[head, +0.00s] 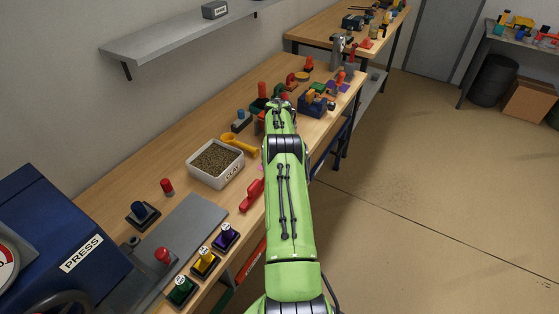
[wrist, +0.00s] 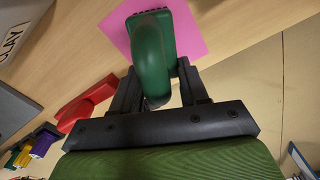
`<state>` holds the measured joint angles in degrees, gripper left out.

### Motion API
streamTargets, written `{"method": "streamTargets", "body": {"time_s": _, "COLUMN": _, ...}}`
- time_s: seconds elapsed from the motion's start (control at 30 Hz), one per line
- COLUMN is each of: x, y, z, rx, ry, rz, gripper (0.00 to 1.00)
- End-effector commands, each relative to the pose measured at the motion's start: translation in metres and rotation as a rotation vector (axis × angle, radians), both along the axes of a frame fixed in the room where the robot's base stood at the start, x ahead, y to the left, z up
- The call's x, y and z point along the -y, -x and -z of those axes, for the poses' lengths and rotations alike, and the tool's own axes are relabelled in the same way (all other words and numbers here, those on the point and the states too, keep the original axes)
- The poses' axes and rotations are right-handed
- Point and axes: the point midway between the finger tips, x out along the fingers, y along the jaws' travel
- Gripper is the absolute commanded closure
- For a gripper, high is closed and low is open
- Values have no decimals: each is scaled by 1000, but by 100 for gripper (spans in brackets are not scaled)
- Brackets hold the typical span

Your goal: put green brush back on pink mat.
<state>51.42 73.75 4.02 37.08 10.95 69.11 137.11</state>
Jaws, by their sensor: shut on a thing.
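The green brush (wrist: 152,58) has a curved handle and a dark bristled edge. My gripper (wrist: 157,88) is shut on its handle in the wrist view. The pink mat (wrist: 192,36) lies on the wooden bench, and the brush appears over it, covering its middle. I cannot tell whether the brush touches the mat or hangs just above it. In the head view my arm hides the gripper and the brush.
A red brush (head: 252,195) lies near the bench's front edge. A white clay tray (head: 215,164) and a yellow scoop (head: 240,146) are left of my arm. Several stamps stand near the blue press (head: 62,245). The bench edge drops to open floor on the right.

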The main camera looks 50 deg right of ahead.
Motion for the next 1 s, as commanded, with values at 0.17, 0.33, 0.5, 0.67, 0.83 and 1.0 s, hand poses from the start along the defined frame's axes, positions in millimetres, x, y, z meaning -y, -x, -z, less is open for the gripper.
{"method": "streamTargets", "body": {"time_s": 0.17, "x": 1, "y": 0, "z": -1, "rx": 2, "ry": 3, "rz": 0, "gripper": 97}}
{"method": "streamTargets", "body": {"time_s": 0.33, "x": 1, "y": 0, "z": 3, "rx": 2, "ry": 3, "rz": 0, "gripper": 55}}
{"method": "streamTargets", "body": {"time_s": 0.5, "x": 1, "y": 0, "z": 2, "rx": 2, "ry": 3, "rz": -1, "gripper": 31}}
{"method": "streamTargets", "body": {"time_s": 0.67, "x": 1, "y": 0, "z": 2, "rx": 2, "ry": 3, "rz": -1, "gripper": 31}}
{"method": "streamTargets", "body": {"time_s": 0.83, "x": 1, "y": -1, "z": -5, "rx": 3, "ry": 4, "rz": -1, "gripper": 31}}
{"method": "streamTargets", "body": {"time_s": 1.0, "x": 2, "y": -1, "z": -45, "rx": 5, "ry": 8, "rz": 0, "gripper": 31}}
